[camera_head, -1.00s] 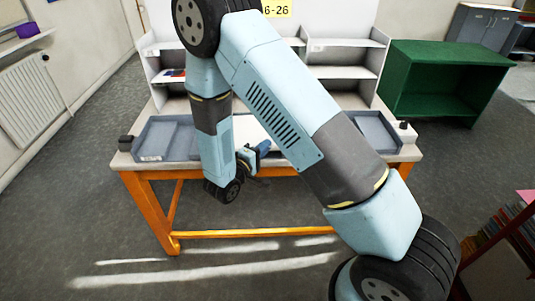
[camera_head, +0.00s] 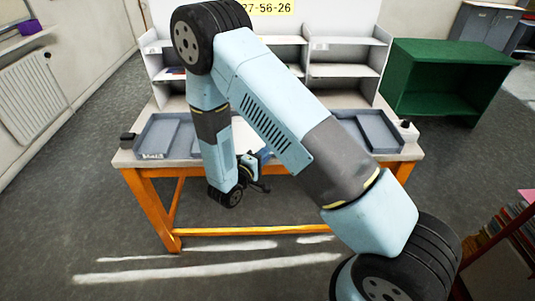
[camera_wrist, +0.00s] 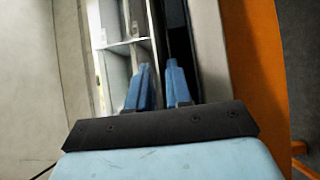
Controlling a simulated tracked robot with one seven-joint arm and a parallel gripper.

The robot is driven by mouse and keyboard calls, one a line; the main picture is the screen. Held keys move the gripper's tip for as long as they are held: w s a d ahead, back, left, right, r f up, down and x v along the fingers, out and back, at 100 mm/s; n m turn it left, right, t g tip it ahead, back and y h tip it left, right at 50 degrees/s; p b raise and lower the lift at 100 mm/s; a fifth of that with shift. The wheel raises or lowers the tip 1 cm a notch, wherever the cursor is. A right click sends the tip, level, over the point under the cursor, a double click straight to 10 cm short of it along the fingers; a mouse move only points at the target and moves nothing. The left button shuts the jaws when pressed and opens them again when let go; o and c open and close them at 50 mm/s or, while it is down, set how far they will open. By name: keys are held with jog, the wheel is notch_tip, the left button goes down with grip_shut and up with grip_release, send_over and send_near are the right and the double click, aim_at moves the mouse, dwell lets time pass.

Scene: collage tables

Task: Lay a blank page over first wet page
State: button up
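My gripper (camera_wrist: 160,78) is open in the wrist view, with its two blue fingers apart and nothing visible between them. In the head view my arm hides most of it, near the table's front edge. A grey-blue tray (camera_head: 146,141) is at the left end of the table (camera_head: 125,160), and another (camera_head: 397,139) is at the right end. Flat grey-blue surfaces show inside both trays.
A white shelf unit (camera_head: 343,71) stands along the back of the table. Small dark objects sit at the table's left (camera_head: 127,137) and right (camera_head: 406,123) ends. A green open cabinet (camera_head: 450,60) stands at right. The grey floor in front is clear.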

jog(key=shift+o, duration=1.3)
jog(key=v, duration=1.3)
jog(key=shift+s+a, duration=0.25)
jog(key=shift+s, duration=0.05)
jog(key=shift+f, duration=0.1)
jog(key=shift+c, duration=0.4)
